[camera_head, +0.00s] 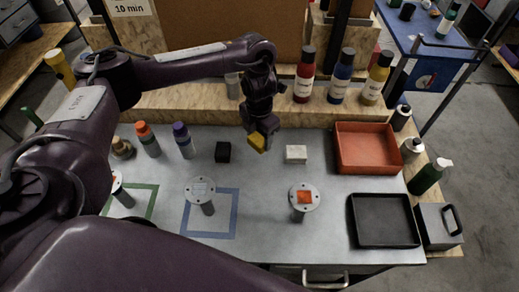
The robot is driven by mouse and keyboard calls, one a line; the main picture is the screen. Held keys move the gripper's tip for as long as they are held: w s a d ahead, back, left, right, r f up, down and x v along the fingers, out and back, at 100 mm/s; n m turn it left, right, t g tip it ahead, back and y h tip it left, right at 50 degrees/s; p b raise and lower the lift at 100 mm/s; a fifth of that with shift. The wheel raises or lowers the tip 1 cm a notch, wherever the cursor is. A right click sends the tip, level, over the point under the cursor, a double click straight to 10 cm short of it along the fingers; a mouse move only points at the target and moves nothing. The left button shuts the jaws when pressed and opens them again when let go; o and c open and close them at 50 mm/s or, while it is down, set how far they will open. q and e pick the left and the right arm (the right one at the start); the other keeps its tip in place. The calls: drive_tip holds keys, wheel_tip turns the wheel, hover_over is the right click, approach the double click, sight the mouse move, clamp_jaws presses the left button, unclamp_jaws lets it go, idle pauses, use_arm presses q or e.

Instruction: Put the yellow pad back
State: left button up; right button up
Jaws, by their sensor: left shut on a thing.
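The yellow pad (256,143) is in my left gripper (265,132), which is shut on it. The gripper points down over the back middle of the grey table (260,180), between a black block (223,152) and a white block (296,154). The pad appears to be above the table, but I cannot tell its exact height. A round stand (304,197) at front right bears an orange-red pad. Another round stand (200,190) stands by a blue taped square. My right gripper is out of view.
A red tray (370,148) and a black tray (384,221) lie at the right. Orange-capped (149,140) and purple-capped (184,141) bottles stand at the left. Paint bottles (305,78) line the wooden ledge behind. A third stand (120,190) is partly hidden by my arm.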

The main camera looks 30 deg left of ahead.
sight(259, 147)
use_arm(q)
wheel_tip(259, 147, down, 5)
drive_tip(key=shift+s+f+b, duration=0.1)
drive_tip(key=shift+b, duration=0.7)
drive_tip(key=shift+f, duration=0.2)
drive_tip(key=shift+f, duration=0.3)
drive_tip(key=o, duration=1)
drive_tip(key=shift+r, duration=0.1)
